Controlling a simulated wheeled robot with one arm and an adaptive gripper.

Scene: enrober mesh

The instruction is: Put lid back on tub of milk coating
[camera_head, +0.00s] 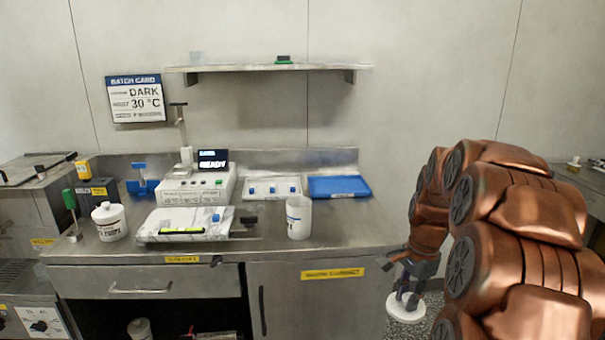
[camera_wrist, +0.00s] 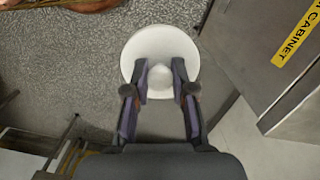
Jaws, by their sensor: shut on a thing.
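My gripper (camera_head: 409,290) is shut on the knob of a round white lid (camera_head: 406,308). It holds the lid out in front of the counter's right end, over the floor and below the counter top. In the wrist view the lid (camera_wrist: 152,44) lies flat across the fingertips (camera_wrist: 160,84), with its knob between them. An open white tub (camera_head: 298,217) without a lid stands upright on the counter near the front right. A second white tub (camera_head: 109,222) with a lid on it stands at the left end. The labels are too small to read surely.
A steel counter (camera_head: 345,236) holds a white machine (camera_head: 196,186), a flat white device (camera_head: 184,225), a white panel (camera_head: 272,189) and a blue tray (camera_head: 339,187). A shelf (camera_head: 316,67) hangs above. The cabinet (camera_head: 318,305) stands beside the held lid.

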